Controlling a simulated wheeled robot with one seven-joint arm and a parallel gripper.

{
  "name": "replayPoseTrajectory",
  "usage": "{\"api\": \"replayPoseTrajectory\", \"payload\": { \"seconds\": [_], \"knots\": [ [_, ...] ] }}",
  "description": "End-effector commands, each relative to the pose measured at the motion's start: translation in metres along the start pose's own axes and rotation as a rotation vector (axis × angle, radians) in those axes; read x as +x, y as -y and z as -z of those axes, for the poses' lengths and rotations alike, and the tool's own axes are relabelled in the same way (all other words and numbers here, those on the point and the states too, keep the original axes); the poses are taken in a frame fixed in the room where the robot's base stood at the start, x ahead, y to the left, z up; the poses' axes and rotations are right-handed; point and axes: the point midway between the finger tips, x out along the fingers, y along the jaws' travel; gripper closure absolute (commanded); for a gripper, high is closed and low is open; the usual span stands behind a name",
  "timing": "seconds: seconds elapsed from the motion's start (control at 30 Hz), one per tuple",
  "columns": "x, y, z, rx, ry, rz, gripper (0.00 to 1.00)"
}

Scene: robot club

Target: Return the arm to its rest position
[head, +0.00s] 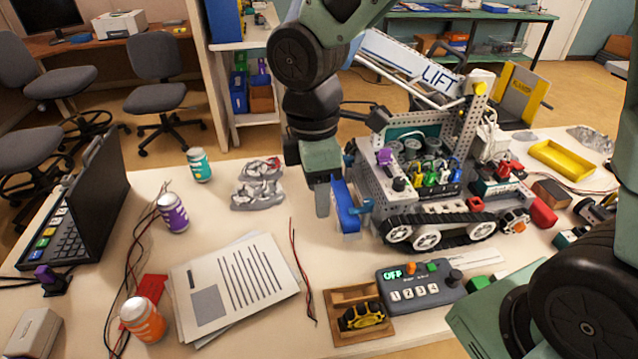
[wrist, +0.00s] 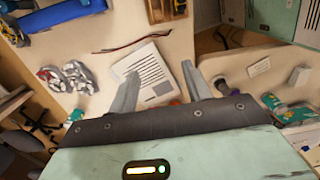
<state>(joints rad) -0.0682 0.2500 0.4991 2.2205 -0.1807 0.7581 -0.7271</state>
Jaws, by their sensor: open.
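My gripper (head: 323,197) hangs above the table (head: 232,222), just left of the tracked LIFT robot (head: 420,185). In the head view one grey finger shows clearly; the other is hard to make out. In the wrist view my gripper (wrist: 160,88) has its two fingers spread apart with nothing held between them. Printed papers (wrist: 152,72) lie beyond the fingers. A blue part (head: 345,205) stands upright close to the right of my gripper in the head view; I cannot tell whether they touch. It also seems to show at the wrist view's upper left (wrist: 62,14).
Crumpled foil (head: 258,184) and several cans, including a teal can (head: 199,165), stand left of the arm. An open black case (head: 85,205) is farther left. A control box (head: 420,287) and a wooden tray (head: 385,330) lie in front.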

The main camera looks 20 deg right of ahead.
Motion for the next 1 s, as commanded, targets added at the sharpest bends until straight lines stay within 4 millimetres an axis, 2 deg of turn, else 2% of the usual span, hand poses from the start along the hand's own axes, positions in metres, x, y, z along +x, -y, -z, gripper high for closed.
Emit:
{"api": "replayPoseTrajectory", "payload": {
  "seconds": [0.6,0.67,0.9,1.0],
  "knots": [
    [-0.002,0.008,0.002,0.005,-0.007,-0.004,0.51],
    [-0.004,0.019,0.002,0.047,-0.008,-0.006,0.51],
    [-0.013,0.102,-0.003,0.466,-0.053,-0.011,0.51],
    [-0.013,0.128,-0.009,0.622,-0.076,-0.002,0.51]
  ]
}}
